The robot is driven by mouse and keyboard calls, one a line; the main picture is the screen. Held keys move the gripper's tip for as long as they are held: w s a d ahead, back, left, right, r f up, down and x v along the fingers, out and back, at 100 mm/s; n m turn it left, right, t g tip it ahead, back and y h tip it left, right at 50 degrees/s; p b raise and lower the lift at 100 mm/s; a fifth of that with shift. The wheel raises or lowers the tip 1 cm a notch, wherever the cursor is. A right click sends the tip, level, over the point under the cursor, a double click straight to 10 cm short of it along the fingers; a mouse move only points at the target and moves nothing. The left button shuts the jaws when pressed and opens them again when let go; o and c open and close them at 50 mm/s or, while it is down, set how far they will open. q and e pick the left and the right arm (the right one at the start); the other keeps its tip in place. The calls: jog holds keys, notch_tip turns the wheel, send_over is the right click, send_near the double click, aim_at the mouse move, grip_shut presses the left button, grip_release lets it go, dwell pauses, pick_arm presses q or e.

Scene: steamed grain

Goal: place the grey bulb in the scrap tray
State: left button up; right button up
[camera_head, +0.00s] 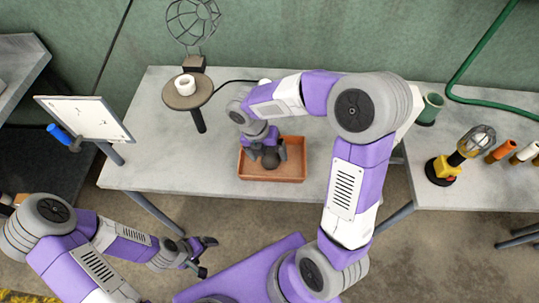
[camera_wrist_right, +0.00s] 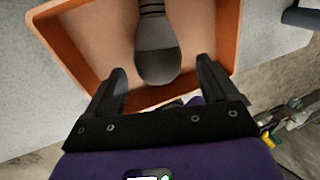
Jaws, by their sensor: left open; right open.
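The grey bulb (camera_head: 270,161) is inside the orange-brown scrap tray (camera_head: 288,180) on the middle table. In the right wrist view the bulb (camera_wrist_right: 158,55) has its rounded end toward me, and the tray's rim (camera_wrist_right: 62,62) surrounds it. My right gripper (camera_head: 267,153) is over the tray and open. Its fingers (camera_wrist_right: 160,78) stand on either side of the bulb's rounded end, with gaps on both sides. My left gripper (camera_head: 206,257) is open and empty, low in front of the table's front edge.
A caged lamp (camera_head: 193,22) and a round stand (camera_head: 188,96) with a white ring (camera_head: 185,84) are at the back left. A white panel (camera_head: 84,118) stands at the left. A yellow caged lamp (camera_head: 445,168) and a green cup (camera_head: 431,108) are on the right table.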

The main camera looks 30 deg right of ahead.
jog(key=p+v, duration=0.3)
jog(key=v, duration=0.6)
jog(key=shift+r, duration=0.4)
jog(key=shift+w+a, duration=0.1)
